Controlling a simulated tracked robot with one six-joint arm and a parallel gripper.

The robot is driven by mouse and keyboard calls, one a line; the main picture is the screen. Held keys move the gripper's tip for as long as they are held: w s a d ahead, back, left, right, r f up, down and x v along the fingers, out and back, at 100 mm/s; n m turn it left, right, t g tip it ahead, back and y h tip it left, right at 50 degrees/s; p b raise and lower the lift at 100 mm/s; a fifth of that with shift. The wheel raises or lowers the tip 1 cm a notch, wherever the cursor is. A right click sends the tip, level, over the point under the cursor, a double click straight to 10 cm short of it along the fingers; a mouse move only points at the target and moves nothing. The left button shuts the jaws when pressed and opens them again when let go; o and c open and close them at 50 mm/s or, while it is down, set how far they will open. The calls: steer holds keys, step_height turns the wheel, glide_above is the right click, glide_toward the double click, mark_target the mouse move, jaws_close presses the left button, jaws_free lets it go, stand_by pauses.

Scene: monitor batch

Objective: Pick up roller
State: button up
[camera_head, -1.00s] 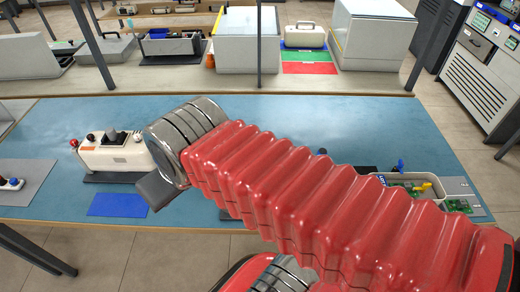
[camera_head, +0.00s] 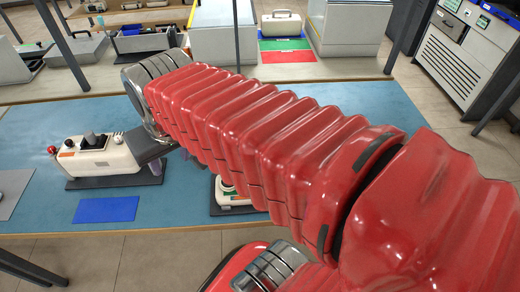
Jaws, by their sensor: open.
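I cannot make out a roller in this view; my red ribbed arm covers much of the table's middle and right. My gripper (camera_head: 170,160) is only partly seen below the metal wrist, with a dark grey bracket and greyish finger parts. It is open, and no object shows in it. It hangs over the blue table top (camera_head: 50,210), just right of a white control box (camera_head: 95,155). Whether it touches the box's dark mat, I cannot tell.
The white control box carries a red knob and a dark lever. A blue mat (camera_head: 106,209) lies in front of it. A small white device with green and red parts (camera_head: 228,192) shows under my arm. A grey mat (camera_head: 12,192) lies at the left edge.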

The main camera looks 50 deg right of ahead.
steer(key=d+f+m+g, duration=0.2)
steer(key=d+f+m, duration=0.2)
steer(key=d, duration=1.1)
steer(key=d+f+m+g, duration=0.2)
steer(key=d+m, duration=0.6)
steer(key=d, duration=0.8)
step_height(320, 180, down, 2)
steer(key=shift+s+d+m+g+y, duration=0.2)
steer(key=shift+s+m+g+y, duration=0.1)
steer(key=shift+s+m+y, duration=0.15)
steer(key=shift+f, duration=4.35)
steer(key=shift+a+f, duration=0.15)
steer(key=shift+f, duration=2.45)
steer(key=shift+c, duration=0.2)
